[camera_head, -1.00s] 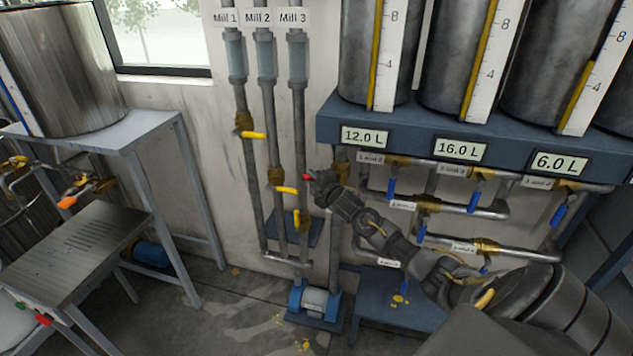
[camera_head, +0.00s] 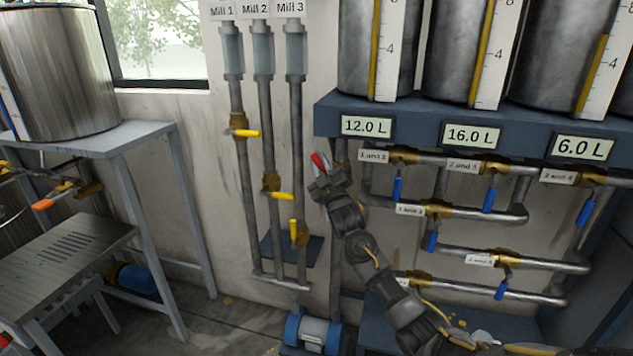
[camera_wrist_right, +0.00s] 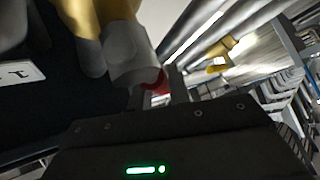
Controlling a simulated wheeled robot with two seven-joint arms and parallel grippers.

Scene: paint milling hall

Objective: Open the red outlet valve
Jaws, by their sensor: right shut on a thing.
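The red outlet valve's handle (camera_head: 319,162) shows below the tank shelf, left of the blue-handled pipes, tilted steeply with its red end up. My right gripper (camera_head: 321,177) is at the handle, shut on it. The valve body is mostly hidden behind the gripper and arm. In the right wrist view a bit of the red handle (camera_wrist_right: 158,82) shows between the fingers, beside a grey rounded part. My left gripper is not in view.
Three mill pipes with yellow handles (camera_head: 247,133) stand just left of my gripper. Blue-handled valves (camera_head: 398,189) on pipes lie to the right. The tank shelf (camera_head: 400,112) is above, with displays of 12.0 L, 16.0 L and 6.0 L. A blue pump (camera_head: 312,330) stands below.

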